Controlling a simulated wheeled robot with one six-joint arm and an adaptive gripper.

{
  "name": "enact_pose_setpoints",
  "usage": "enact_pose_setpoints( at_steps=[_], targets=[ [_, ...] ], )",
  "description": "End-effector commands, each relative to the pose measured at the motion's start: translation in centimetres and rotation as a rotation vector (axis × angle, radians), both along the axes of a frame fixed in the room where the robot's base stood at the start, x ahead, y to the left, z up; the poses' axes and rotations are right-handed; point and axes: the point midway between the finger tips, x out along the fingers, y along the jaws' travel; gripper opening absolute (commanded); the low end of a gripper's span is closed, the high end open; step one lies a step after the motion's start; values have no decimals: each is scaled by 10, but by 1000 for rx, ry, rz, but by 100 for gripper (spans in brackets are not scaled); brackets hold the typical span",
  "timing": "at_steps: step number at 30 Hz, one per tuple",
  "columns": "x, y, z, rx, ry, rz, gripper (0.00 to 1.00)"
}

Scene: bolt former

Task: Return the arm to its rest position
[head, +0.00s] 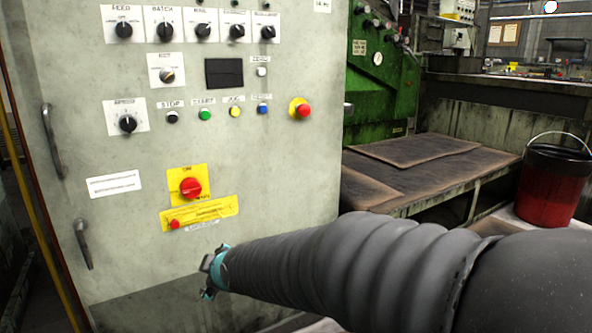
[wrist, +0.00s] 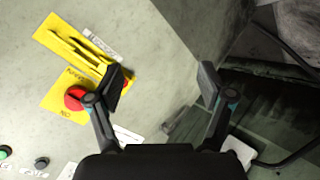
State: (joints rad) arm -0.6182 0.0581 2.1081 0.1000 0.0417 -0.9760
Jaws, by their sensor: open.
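My arm, in a dark ribbed sleeve, reaches in from the lower right of the head view toward a grey control cabinet (head: 120,230). My gripper (head: 207,278) is at its end, in front of the lower part of the cabinet, below the red rotary switch (head: 191,188) on its yellow plate. In the wrist view my gripper (wrist: 163,85) has its two fingers wide apart with nothing between them. The red switch (wrist: 75,97) shows just left of the left finger; I cannot tell how far it is from the finger.
The cabinet carries several knobs and a row of buttons, with a red stop button (head: 302,109) at right. A green machine (head: 385,75) and a low platform (head: 440,160) stand to the right. A red bucket (head: 552,185) is at far right.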

Motion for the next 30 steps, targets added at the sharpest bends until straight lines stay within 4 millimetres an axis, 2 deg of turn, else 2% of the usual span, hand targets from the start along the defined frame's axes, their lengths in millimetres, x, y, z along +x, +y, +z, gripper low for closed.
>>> enact_pose_setpoints(
  at_steps=[5, 9, 15, 18, 22, 27, 30],
  targets=[
    [-51, -73, -8, 89, 349, -283, 80],
    [-101, -145, -1, 147, 569, -573, 80],
    [-168, -231, 19, 218, 729, -927, 80],
    [-197, -265, 32, 256, 754, -1057, 80],
    [-224, -299, 52, 304, 725, -1147, 80],
    [-237, -327, 81, 399, 639, -1219, 80],
    [-240, -334, 94, 435, 604, -1246, 80]
  ],
)
